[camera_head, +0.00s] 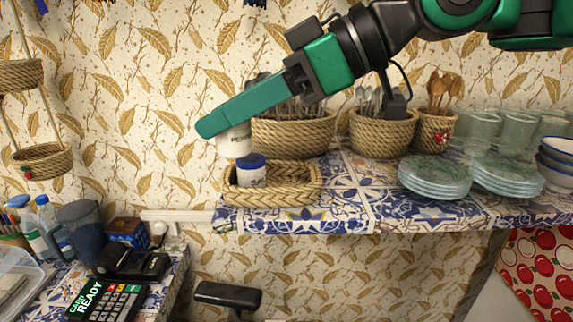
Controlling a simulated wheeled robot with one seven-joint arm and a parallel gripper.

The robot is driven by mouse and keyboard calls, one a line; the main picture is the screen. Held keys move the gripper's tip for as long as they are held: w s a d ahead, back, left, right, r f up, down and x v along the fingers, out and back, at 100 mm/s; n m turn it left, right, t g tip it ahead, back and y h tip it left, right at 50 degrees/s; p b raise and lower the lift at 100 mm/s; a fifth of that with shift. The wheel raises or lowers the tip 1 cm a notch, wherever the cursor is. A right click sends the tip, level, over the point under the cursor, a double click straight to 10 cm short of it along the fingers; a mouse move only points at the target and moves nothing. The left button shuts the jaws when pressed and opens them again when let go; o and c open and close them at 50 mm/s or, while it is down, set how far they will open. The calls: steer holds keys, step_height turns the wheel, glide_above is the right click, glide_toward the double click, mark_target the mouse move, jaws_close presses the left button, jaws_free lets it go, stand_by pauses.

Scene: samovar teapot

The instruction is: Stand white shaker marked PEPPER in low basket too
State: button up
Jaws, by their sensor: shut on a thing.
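My gripper (213,125) reaches in from the upper right and is shut on the white shaker (236,147), whose dark lettering is partly covered by the green finger. The shaker hangs about upright above the left end of the low basket (290,192). The low basket is a braided, oblong straw one at the left end of the tiled shelf. A second white shaker with a blue cap (252,172) and blue lettering stands inside it. The held shaker's bottom is close to the blue cap in the picture; I cannot tell whether they touch.
Stacked glass plates (434,179) and glasses stand further right. Bare tiled shelf (362,196) lies right of the low basket. A card reader (103,301) sits lower left.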

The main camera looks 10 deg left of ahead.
steer(key=w+d+f, duration=0.1)
steer(key=w, duration=0.1)
steer(key=w+d+f, duration=0.2)
steer(key=w, duration=0.1)
steer(key=w+d+f, duration=0.2)
steer(key=shift+w+d, duration=0.15)
steer(key=shift+d, duration=0.1)
steer(key=shift+w+d+f, duration=0.1)
steer(key=shift+f, duration=2.05)
steer(key=o, duration=0.8)
steer(key=shift+f, duration=0.1)
steer(key=shift+d+r, duration=0.15)
steer(key=shift+r, duration=0.1)
steer(key=v, duration=1.1)
steer(key=shift+d, duration=0.2)
steer(key=shift+d+r, duration=0.1)
